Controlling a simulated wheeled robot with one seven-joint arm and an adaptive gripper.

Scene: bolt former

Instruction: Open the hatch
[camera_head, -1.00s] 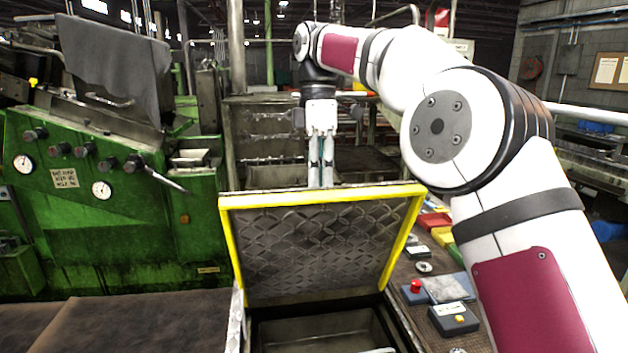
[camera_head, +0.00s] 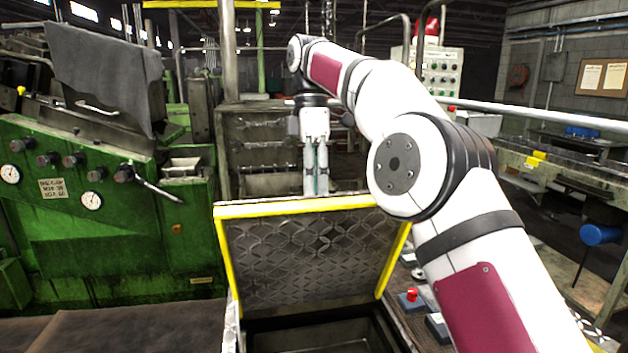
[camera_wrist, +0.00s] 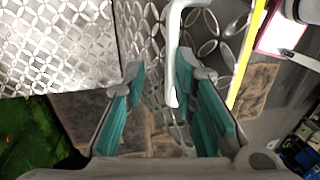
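The hatch (camera_head: 310,255) is a patterned metal panel with yellow edges. It stands raised and tilted over a dark rectangular opening (camera_head: 325,332) in the head view. My gripper (camera_head: 316,190) points down behind the hatch's top edge, which hides the fingertips there. In the wrist view, the teal-padded fingers of my gripper (camera_wrist: 163,75) are apart. A pale bar-shaped handle (camera_wrist: 174,50) on the patterned hatch surface (camera_wrist: 150,25) lies between them, closer to the right finger. I cannot tell whether that finger touches it.
A green machine (camera_head: 100,215) with gauges and a lever stands at the left. A bench (camera_head: 570,170) and a blue cylinder (camera_head: 600,235) are at the far right.

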